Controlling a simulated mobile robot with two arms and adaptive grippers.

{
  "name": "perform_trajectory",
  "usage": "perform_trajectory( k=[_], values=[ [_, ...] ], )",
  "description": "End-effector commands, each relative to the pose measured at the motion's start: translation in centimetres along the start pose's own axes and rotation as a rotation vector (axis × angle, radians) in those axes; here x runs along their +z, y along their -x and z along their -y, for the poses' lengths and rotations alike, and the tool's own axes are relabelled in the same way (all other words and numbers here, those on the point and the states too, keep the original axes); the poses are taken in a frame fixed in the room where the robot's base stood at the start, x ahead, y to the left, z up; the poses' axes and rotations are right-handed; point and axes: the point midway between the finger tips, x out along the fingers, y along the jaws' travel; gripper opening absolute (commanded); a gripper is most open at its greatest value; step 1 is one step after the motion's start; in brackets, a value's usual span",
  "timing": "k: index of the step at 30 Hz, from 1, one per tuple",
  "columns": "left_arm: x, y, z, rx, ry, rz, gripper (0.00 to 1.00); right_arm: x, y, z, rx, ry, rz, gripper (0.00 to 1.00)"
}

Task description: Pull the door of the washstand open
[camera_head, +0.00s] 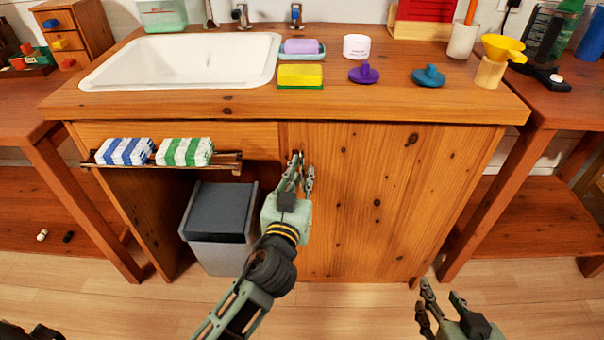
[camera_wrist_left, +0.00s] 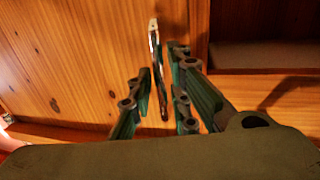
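The washstand door (camera_head: 385,205) is a knotty wooden panel at the right of the washstand front; it looks closed. Its slim metal handle (camera_wrist_left: 156,60) stands near the door's left edge, mostly hidden by my gripper in the head view. My left gripper (camera_head: 301,172) is at the upper left of the door. In the left wrist view its fingers (camera_wrist_left: 158,95) are apart on either side of the handle, with gaps visible, so it does not look clamped. My right gripper (camera_head: 444,299) is open and empty, low at the bottom right, in front of the washstand.
A grey bin (camera_head: 221,222) stands in the open bay left of the door. A rail (camera_head: 232,160) with folded striped towels (camera_head: 185,151) juts out above it. A sink (camera_head: 180,62) and small items occupy the top. The floor (camera_head: 350,305) before the door looks clear.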

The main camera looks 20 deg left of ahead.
Motion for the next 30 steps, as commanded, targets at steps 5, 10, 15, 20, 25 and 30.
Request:
perform_trajectory(
  k=[5, 10, 15, 20, 25, 30],
  values=[
    [0.01, -0.72, 0.05, -0.001, -0.001, 0.000, 0.17, -0.08, -0.04, 0.03, -0.001, 0.000, -0.005, 0.40],
    [0.02, -0.73, 0.05, -0.001, -0.001, 0.001, 0.17, -0.07, -0.04, 0.04, -0.001, 0.000, -0.005, 0.40],
    [0.03, -0.72, 0.05, -0.001, -0.001, 0.001, 0.06, -0.07, -0.05, 0.05, -0.001, 0.000, -0.005, 0.40],
    [0.02, -0.71, 0.05, -0.001, -0.001, 0.001, 0.00, -0.08, -0.05, 0.06, -0.001, 0.000, -0.005, 0.40],
    [0.02, -0.71, 0.05, -0.001, -0.001, 0.001, 0.00, -0.08, -0.06, 0.07, -0.002, 0.000, -0.006, 0.40],
    [0.03, -0.70, 0.05, -0.001, -0.001, 0.001, 0.00, -0.09, -0.06, 0.08, -0.002, 0.000, -0.006, 0.40]
  ],
)
